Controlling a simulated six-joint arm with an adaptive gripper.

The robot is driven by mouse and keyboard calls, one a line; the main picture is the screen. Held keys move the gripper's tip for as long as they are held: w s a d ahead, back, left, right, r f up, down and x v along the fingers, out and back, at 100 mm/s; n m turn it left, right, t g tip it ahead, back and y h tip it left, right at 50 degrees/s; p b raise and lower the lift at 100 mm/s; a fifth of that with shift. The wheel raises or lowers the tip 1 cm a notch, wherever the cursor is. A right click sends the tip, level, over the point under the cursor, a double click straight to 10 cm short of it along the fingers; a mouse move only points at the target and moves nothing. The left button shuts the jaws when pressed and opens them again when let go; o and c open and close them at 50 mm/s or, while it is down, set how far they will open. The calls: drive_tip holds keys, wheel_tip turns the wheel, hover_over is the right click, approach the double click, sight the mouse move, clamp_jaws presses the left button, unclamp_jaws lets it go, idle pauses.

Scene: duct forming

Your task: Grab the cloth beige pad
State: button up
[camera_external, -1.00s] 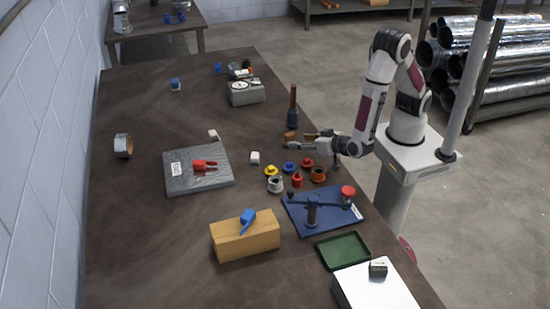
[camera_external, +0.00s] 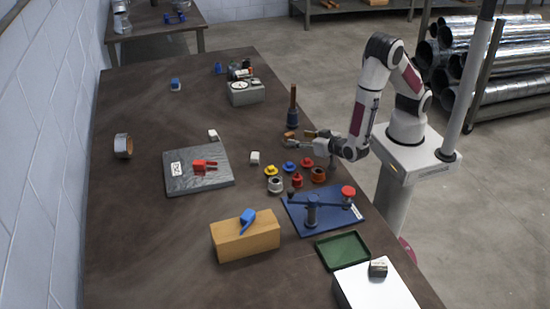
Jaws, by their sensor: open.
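I cannot pick out the cloth beige pad with certainty. Two small off-white pieces lie on the table: one piece (camera_external: 213,135) at the far edge of the grey slab, another piece (camera_external: 255,158) to the slab's right. Both are too small to show whether they are cloth. My gripper (camera_external: 299,139) is open, pointing left over the table's right side, to the right of both pieces and apart from them. A small orange-brown object (camera_external: 290,135) shows near its fingertips; I cannot tell whether they touch.
Several coloured parts (camera_external: 289,167) stand just nearer than my gripper. A wooden-handled tool (camera_external: 293,108) stands upright behind it. A blue fixture (camera_external: 325,208), wooden block (camera_external: 245,236), green tray (camera_external: 342,250) and grey slab (camera_external: 198,183) occupy the nearer table. The far-left table is mostly clear.

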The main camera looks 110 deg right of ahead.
sight(290, 134)
drive_tip(key=shift+w+d+f, duration=0.1)
drive_tip(key=shift+d, duration=0.15)
drive_tip(key=shift+w+d, duration=0.3)
drive_tip(key=shift+d, duration=0.45)
drive_tip(key=shift+w+d, duration=0.25)
drive_tip(key=shift+d, duration=0.5)
drive_tip(key=shift+x, duration=1)
drive_tip(key=c, duration=1.2)
